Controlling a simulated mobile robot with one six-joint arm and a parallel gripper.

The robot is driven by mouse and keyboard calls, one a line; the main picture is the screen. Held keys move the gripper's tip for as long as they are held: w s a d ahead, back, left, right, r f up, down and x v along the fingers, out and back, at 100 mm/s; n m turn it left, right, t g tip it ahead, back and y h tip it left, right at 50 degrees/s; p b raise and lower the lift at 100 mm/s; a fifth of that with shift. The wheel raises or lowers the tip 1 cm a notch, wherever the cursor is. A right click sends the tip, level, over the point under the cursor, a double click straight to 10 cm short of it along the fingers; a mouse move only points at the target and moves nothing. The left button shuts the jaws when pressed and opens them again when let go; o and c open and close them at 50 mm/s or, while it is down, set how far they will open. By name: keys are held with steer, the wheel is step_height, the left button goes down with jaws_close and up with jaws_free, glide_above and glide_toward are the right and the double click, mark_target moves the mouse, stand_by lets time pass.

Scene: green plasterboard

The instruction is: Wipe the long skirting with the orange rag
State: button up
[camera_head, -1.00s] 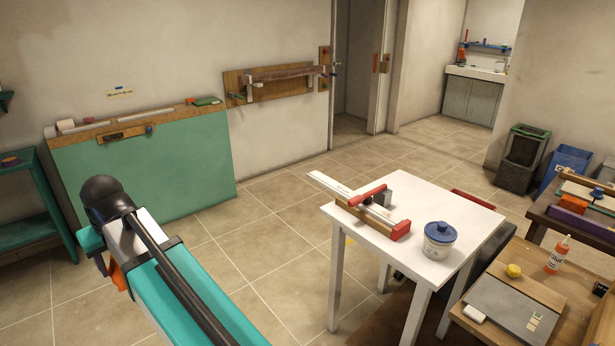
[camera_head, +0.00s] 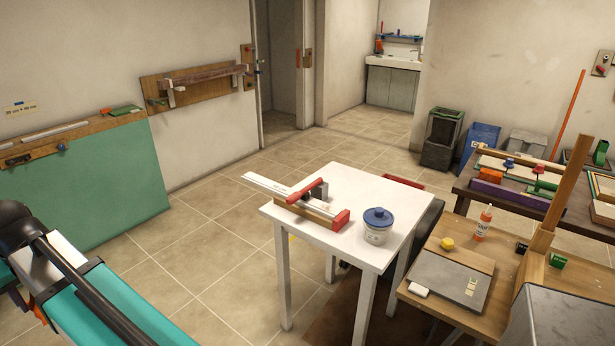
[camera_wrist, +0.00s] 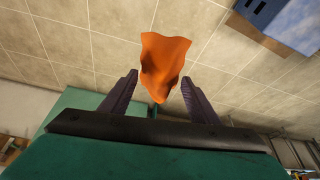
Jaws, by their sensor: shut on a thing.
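The orange rag (camera_wrist: 163,62) hangs between the two dark fingers of my gripper (camera_wrist: 158,79) in the wrist view. My gripper is shut on it, and the rag is creased and held over the tiled floor. In the head view my teal arm is at the lower left, with a small orange patch (camera_head: 38,309) on its left side; I cannot tell if that is the rag. I cannot single out the long skirting for sure. A long brown board (camera_head: 203,76) rests on wall brackets, and a long white strip (camera_head: 266,187) lies on the white table.
The white table (camera_head: 352,191) stands mid-room with a blue-lidded tub (camera_head: 377,226) and a red-ended clamp (camera_head: 340,219). A wooden bench (camera_head: 440,316) is at the lower right. A green board (camera_head: 115,175) leans on the left wall. Tiled floor between it and the table is clear.

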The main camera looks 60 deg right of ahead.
steer(key=s+d+m+g+h+p, duration=0.3)
steer(key=d+m+p, duration=0.6)
steer(key=d, duration=3.6)
steer(key=s+d+f+m+g+h+p, duration=0.1)
steer(key=s+d+m, duration=1)
steer(key=s+d, duration=1.8)
steer(key=d+f+g+p, duration=0.1)
steer(key=d+p, duration=0.1)
steer(key=d, duration=0.2)
steer(key=shift+s+d+m+g, duration=0.15)
steer(key=shift+s+m+g, duration=0.15)
steer(key=shift+s+m, duration=0.1)
